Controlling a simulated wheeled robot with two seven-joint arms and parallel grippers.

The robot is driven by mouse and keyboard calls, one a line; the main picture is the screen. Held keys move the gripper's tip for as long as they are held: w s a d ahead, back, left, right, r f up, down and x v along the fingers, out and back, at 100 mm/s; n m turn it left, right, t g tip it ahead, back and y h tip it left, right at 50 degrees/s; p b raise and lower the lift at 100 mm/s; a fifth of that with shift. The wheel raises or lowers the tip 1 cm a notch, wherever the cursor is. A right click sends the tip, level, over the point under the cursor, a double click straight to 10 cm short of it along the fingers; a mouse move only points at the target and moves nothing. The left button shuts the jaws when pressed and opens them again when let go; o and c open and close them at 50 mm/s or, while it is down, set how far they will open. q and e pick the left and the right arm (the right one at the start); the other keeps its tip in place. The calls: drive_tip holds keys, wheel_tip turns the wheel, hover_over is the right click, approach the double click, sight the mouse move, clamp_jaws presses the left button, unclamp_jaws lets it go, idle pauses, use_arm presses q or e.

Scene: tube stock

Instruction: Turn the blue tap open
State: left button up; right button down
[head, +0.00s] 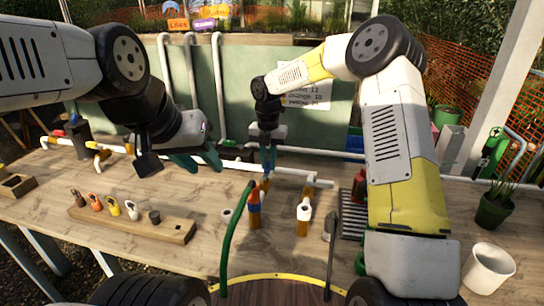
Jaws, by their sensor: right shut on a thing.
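My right gripper (268,165) points straight down over the pipework at the middle of the bench. Its teal fingers are close together, shut on the blue tap. The tap's handle is mostly hidden by the fingers; brass-coloured body (265,185) shows just below the fingertips. My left gripper (198,162) is in the air left of the tap, over the back of the bench. Its teal fingers are spread apart with nothing between them.
White pipes (300,171) run along the bench. An orange fitting with blue and red bands (254,209) stands by a green hose (231,235). A wooden rack (176,228) holds coloured pieces at left. A white pot (488,270) and a plant (494,208) stand at right.

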sight(268, 165)
drive_tip(key=shift+w+a+r+n, duration=0.1)
drive_tip(key=shift+a+n, duration=0.05)
drive_tip(key=shift+n, duration=0.25)
drive_tip(key=c, duration=1.4)
unclamp_jaws()
drive_tip(key=shift+o, duration=0.2)
drive_tip(key=shift+r, duration=3.85)
drive_tip(key=s+d+r+m+t, duration=0.3)
drive_tip(key=s+d+r+m, duration=0.85)
drive_tip(key=s+m, duration=0.3)
drive_tip(key=s+d+m+t+y, duration=0.1)
drive_tip(key=s+d+m, duration=0.2)
drive_tip(key=s+m, duration=0.5)
drive_tip(key=s+d+m+t+y, duration=0.1)
drive_tip(key=s+d+m+t, duration=0.1)
drive_tip(key=s+m, duration=0.5)
drive_tip(key=d+m, duration=0.1)
drive_tip(key=m, duration=0.3)
drive_tip(key=shift+s+f, duration=0.15)
drive_tip(key=shift+s, duration=0.2)
